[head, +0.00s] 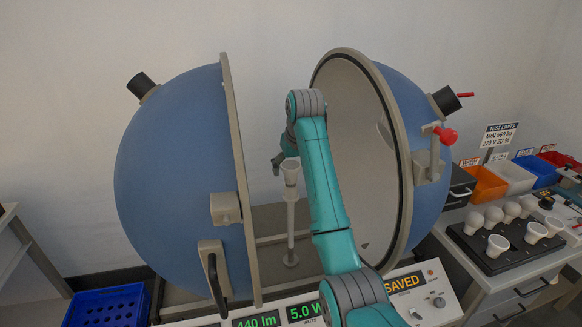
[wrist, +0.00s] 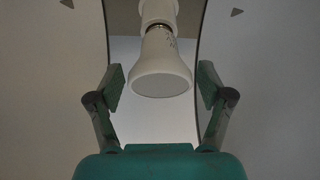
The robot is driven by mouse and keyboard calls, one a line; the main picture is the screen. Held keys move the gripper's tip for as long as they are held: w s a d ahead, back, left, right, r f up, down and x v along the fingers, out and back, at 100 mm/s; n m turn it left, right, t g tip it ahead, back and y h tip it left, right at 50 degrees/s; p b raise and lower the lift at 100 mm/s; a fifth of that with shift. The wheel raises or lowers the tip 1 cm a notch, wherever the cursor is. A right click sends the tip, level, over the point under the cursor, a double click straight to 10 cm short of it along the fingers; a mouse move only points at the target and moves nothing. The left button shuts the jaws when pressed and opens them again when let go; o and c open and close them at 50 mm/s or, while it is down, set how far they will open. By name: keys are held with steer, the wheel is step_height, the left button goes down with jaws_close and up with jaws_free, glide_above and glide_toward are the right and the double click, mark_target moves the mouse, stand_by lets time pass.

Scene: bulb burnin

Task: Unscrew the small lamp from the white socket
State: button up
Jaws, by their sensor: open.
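The small lamp (wrist: 161,68) is a white reflector shape with a wide pale face. In the wrist view its narrow neck sits in the white socket (wrist: 159,12). In the head view the lamp (head: 291,168) stands upright, face up, with the socket (head: 291,194) under it on a thin white post. My gripper (wrist: 163,88) is open, with one finger on each side of the lamp's wide end and gaps between. In the head view my gripper (head: 279,163) is beside the lamp's top, partly hidden by my arm.
Two blue sphere halves (head: 170,160) (head: 403,110) stand open on either side of the post. A front panel (head: 436,302) reads 440 lm, 5.0 W and SAVED. At right, a black tray (head: 480,250) holds several white bulbs, with colored bins behind. A blue crate (head: 105,307) is at lower left.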

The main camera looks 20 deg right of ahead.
steer(key=m+h, duration=0.1)
steer(key=m, duration=0.2)
steer(key=shift+m, duration=0.4)
steer(key=m+h, duration=0.1)
steer(key=m, duration=0.2)
steer(key=shift+m+g+h, duration=0.3)
steer(key=shift+m+h, duration=0.1)
steer(key=m+g+h, duration=0.1)
steer(key=m, duration=0.2)
steer(key=m+g, duration=0.1)
steer(key=m, duration=0.3)
steer(key=shift+h, duration=0.4)
steer(key=shift+c, duration=0.2)
